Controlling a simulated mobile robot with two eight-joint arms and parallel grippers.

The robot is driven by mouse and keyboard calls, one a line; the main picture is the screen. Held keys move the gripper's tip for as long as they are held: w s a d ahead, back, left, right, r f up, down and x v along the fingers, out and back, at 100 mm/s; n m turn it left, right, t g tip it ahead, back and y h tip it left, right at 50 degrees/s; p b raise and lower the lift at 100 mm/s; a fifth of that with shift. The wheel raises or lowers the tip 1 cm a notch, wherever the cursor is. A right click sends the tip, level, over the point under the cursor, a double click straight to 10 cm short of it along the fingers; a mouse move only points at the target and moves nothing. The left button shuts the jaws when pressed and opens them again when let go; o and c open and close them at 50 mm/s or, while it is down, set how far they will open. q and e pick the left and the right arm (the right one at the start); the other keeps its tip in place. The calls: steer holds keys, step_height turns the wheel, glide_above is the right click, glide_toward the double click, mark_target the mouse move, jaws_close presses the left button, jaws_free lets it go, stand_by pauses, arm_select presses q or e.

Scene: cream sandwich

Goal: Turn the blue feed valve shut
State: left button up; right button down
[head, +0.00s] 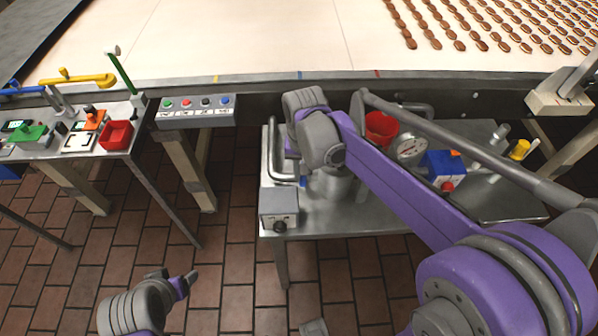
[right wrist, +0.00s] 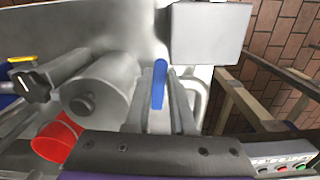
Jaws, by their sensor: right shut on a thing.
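The blue feed valve handle (right wrist: 159,85) stands upright in the right wrist view, beside a grey cylinder (right wrist: 97,92). Only a small blue piece of it (head: 303,181) shows in the head view, below my right wrist. My right gripper (right wrist: 166,98) is shut on the handle, its grey fingers on either side. In the head view, the arm and wrist hide most of this grip. My left gripper (head: 176,281) is low over the floor at the bottom left, away from the valve. Its finger gap is unclear.
A metal bench (head: 350,218) carries a grey box with a dark knob (head: 279,207), a red cup (head: 381,127), a gauge (head: 411,147) and a blue box (head: 443,167). Behind runs a conveyor (head: 250,40) with biscuits. A button panel (head: 196,109) hangs left.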

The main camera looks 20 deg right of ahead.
steer(key=shift+s+d+n, duration=0.1)
steer(key=shift+d+n, duration=0.15)
steer(key=shift+n, duration=0.45)
steer(key=c, duration=0.8)
jaws_free()
steer(key=shift+o, duration=0.2)
steer(key=shift+r, duration=0.1)
step_height(320, 180, up, 11)
steer(key=shift+f+p, duration=0.2)
steer(key=shift+p, duration=0.1)
